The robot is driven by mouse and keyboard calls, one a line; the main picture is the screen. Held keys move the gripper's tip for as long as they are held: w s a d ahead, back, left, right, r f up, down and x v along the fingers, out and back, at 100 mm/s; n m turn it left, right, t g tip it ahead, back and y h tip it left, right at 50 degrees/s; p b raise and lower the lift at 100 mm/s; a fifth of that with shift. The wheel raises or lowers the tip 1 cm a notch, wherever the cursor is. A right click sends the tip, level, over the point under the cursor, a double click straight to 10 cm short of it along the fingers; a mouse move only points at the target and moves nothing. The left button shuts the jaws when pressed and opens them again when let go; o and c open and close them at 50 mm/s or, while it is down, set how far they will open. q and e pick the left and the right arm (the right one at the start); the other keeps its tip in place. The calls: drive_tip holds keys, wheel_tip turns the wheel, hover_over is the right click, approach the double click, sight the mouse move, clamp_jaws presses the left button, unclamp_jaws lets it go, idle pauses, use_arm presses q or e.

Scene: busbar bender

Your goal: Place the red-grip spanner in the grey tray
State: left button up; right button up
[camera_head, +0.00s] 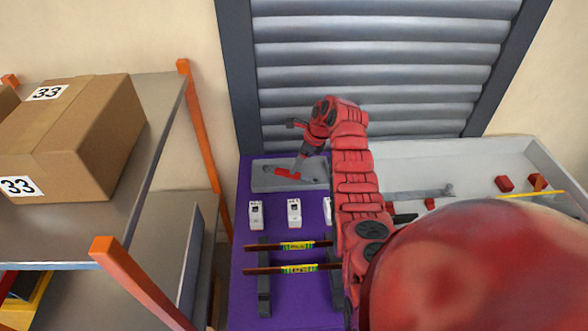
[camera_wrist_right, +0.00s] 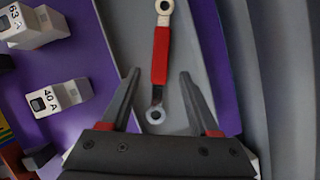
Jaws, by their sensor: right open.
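The red-grip spanner (camera_head: 287,174) lies in the grey tray (camera_head: 262,182) at the back of the purple mat. In the right wrist view the spanner (camera_wrist_right: 160,55) shows its red grip and pale ring ends on the tray floor (camera_wrist_right: 125,25). My right gripper (camera_head: 300,168) is at the tray, directly over the spanner. Its two fingers (camera_wrist_right: 160,75) are open, one on each side of the spanner, with gaps between. My arm hides the tray's right end in the head view. My left gripper is not in view.
White breakers (camera_head: 256,214) stand in a row in front of the tray. Two labelled bars (camera_head: 295,269) lie across dark supports nearer me. Red blocks (camera_head: 504,184) sit on the bench at right. A shelf with a cardboard box (camera_head: 75,140) stands at left.

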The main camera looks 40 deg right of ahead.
drive_tip(key=v, duration=0.7)
drive_tip(key=shift+r, duration=0.4)
